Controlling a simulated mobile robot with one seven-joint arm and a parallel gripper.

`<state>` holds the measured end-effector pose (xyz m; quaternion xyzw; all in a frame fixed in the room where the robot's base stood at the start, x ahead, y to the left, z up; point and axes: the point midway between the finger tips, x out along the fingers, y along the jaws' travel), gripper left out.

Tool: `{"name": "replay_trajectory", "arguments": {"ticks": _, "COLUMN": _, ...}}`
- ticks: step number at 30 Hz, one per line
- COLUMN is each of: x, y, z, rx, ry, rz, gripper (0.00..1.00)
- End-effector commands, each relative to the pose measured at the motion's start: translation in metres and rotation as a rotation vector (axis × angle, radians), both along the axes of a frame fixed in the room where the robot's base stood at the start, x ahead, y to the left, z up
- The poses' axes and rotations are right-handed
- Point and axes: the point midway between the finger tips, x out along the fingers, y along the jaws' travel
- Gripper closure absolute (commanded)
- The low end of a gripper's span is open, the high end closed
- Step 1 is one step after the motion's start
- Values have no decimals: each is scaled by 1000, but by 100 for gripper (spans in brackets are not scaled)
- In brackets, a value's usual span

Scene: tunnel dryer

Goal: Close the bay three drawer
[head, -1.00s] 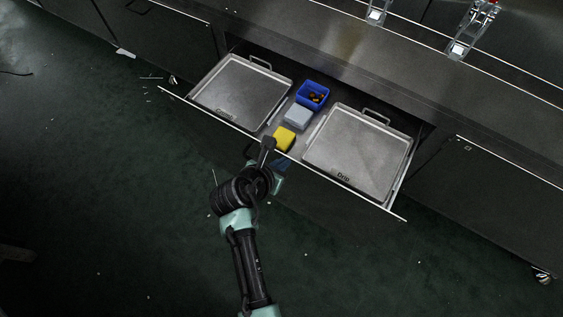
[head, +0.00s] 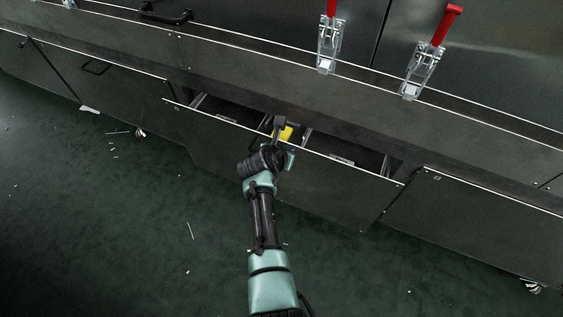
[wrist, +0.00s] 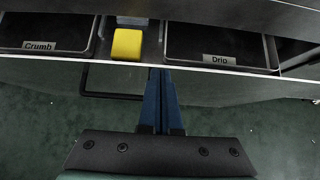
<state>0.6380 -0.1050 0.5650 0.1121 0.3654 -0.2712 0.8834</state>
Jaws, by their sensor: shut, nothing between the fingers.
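The bay three drawer (head: 300,168) is partly open, its front standing out from the cabinet with a narrow gap behind its top edge. In the wrist view the drawer's pale top edge (wrist: 60,57) runs across, with a dark handle (wrist: 105,96) below it. My gripper (wrist: 160,72) is shut and empty, its blue fingers at the drawer front just right of the handle. Whether the fingertips touch the front I cannot tell. In the head view my wrist hides the fingertips and the handle.
Inside the drawer are a yellow block (wrist: 127,45), a tray labelled Crumb (wrist: 40,46) and a tray labelled Drip (wrist: 220,60). Neighbouring panels flank the drawer. Red-handled clamps (head: 329,42) stand on the ledge above. The green floor in front is clear apart from small scraps.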

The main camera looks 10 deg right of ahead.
Motion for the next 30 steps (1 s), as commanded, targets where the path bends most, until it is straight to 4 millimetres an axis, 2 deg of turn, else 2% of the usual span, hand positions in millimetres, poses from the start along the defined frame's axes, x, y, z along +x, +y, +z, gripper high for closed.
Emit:
{"name": "replay_trajectory", "arguments": {"ticks": 5, "x": 21, "y": -14, "z": -3, "rx": 1, "ry": -2, "rz": -1, "gripper": 100}}
{"name": "replay_trajectory", "arguments": {"ticks": 12, "x": 32, "y": -21, "z": -1, "rx": -1, "ry": 0, "rz": 1, "gripper": 100}}
{"name": "replay_trajectory", "arguments": {"ticks": 25, "x": 33, "y": -22, "z": -1, "rx": 1, "ry": 1, "rz": 1, "gripper": 100}}
{"name": "replay_trajectory", "arguments": {"ticks": 30, "x": 29, "y": -16, "z": 2, "rx": 1, "ry": 2, "rz": 2, "gripper": 100}}
